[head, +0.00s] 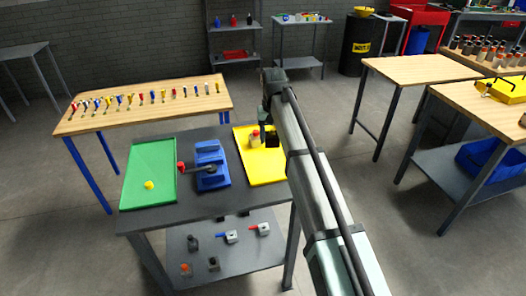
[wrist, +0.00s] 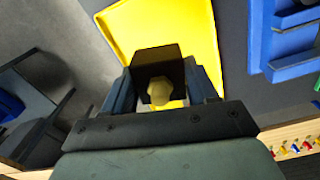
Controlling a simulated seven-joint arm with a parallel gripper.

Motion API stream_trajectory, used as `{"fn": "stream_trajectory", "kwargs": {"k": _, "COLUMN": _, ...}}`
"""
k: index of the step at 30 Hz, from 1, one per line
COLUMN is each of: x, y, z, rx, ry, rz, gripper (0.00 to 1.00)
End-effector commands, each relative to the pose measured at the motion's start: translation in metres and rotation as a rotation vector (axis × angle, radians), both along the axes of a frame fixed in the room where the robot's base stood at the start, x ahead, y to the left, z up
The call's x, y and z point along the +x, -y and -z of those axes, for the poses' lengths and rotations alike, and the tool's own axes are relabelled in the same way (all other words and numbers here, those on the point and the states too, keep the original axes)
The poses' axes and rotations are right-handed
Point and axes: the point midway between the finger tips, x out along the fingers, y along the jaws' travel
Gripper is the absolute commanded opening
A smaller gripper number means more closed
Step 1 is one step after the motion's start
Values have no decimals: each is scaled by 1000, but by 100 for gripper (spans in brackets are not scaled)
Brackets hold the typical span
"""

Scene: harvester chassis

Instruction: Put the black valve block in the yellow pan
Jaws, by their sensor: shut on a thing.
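The yellow pan (head: 262,170) lies on the right end of the dark table. It also shows in the wrist view (wrist: 190,28), its visible part bare. My gripper (wrist: 162,88) is shut on the black valve block (wrist: 155,61), which sits between the two fingers with a brass hex fitting facing the camera. In the head view the black block (head: 272,138) shows over the pan's far part, beside my arm. A small brass piece with a reddish top (head: 255,139) shows just left of it; I cannot tell whether it belongs to the block. Contact between block and pan is unclear.
A blue fixture (head: 210,165) with a red-knobbed lever (head: 182,167) stands left of the pan. A green tray (head: 137,180) with a yellow piece (head: 149,185) lies farther left. Several valve parts sit on the lower shelf (head: 240,256). A wooden bench (head: 150,115) stands behind.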

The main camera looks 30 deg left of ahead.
Motion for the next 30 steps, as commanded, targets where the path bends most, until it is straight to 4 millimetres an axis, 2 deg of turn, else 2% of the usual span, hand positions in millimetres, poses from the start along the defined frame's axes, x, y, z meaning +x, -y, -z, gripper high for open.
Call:
{"fn": "stream_trajectory", "kwargs": {"k": 1, "x": -14, "y": 12, "z": 4, "rx": 2, "ry": 1, "rz": -29, "gripper": 14}}
{"fn": "stream_trajectory", "kwargs": {"k": 3, "x": -20, "y": 16, "z": 6, "rx": 4, "ry": 3, "rz": -77, "gripper": 14}}
{"fn": "stream_trajectory", "kwargs": {"k": 13, "x": -18, "y": 13, "z": 11, "rx": 8, "ry": 6, "rz": -199, "gripper": 14}}
{"fn": "stream_trajectory", "kwargs": {"k": 24, "x": -18, "y": 13, "z": 63, "rx": 7, "ry": 6, "rz": -200, "gripper": 14}}
{"fn": "stream_trajectory", "kwargs": {"k": 30, "x": -18, "y": 13, "z": 76, "rx": 8, "ry": 6, "rz": -200, "gripper": 14}}
